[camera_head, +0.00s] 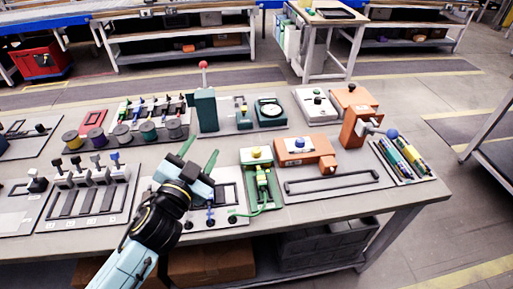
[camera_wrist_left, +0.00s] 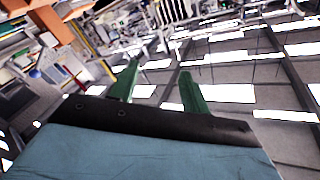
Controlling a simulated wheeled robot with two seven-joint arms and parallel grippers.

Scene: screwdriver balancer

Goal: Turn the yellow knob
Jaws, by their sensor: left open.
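A yellow knob (camera_head: 256,152) sits on top of a green device (camera_head: 262,180) on the workbench. My left gripper (camera_head: 200,153) is left of the green device, above the bench and apart from both knobs. Its two green fingers are spread with nothing between them. In the left wrist view the gripper (camera_wrist_left: 159,70) also shows open and empty, against the ceiling and shelves; neither knob can be made out there. My right gripper is not in view.
Orange devices (camera_head: 312,154) stand right of the green device, with a black handle bar (camera_head: 332,183) in front. A teal post with a red ball (camera_head: 205,100) stands behind my gripper. Spools (camera_head: 147,132) and sliders (camera_head: 90,180) fill the left. The bench's front right corner is bare.

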